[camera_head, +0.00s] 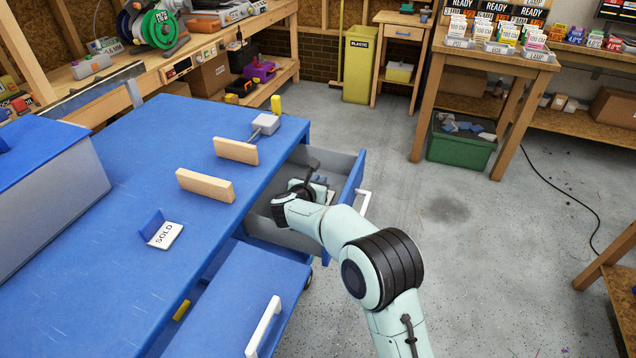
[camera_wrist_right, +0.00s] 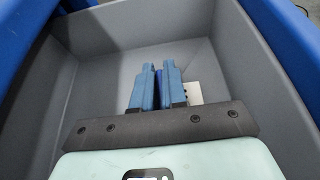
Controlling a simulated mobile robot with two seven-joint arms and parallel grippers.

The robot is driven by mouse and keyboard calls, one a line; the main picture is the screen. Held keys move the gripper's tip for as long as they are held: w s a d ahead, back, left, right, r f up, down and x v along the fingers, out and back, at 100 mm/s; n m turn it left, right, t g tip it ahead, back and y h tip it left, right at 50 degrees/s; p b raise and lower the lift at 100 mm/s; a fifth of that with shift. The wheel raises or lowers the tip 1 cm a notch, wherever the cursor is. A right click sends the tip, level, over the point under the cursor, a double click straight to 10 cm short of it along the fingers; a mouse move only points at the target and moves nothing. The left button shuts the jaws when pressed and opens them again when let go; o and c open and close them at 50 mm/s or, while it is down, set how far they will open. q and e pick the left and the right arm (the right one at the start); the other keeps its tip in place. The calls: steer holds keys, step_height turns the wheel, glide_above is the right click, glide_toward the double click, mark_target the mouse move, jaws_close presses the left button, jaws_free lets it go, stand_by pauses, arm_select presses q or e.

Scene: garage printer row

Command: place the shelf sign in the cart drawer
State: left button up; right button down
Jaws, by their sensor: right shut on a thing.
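The cart drawer (camera_head: 333,160) is pulled open at the right side of the blue cart; its grey inside (camera_wrist_right: 100,75) fills the right wrist view. My right gripper (camera_wrist_right: 158,84) is inside the drawer, above its floor, shut on a shelf sign. The sign shows as a dark blue strip between the fingers and a white plate (camera_wrist_right: 195,92) to their right; its face cannot be read. In the head view my wrist largely hides it. Another sign, marked SOLD (camera_head: 165,236), blue and white, lies on the cart top. My left gripper is not in view.
On the blue cart top (camera_head: 130,150) are two wooden blocks (camera_head: 236,150) (camera_head: 205,186), a grey tool (camera_head: 265,124) and a grey box (camera_head: 50,215) at left.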

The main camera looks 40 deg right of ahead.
steer(key=shift+f, duration=0.1)
steer(key=c, duration=1.2)
jaws_free()
steer(key=v, duration=0.7)
steer(key=shift+s+a+r, duration=0.15)
steer(key=shift+a+r, duration=0.05)
steer(key=shift+r, duration=0.05)
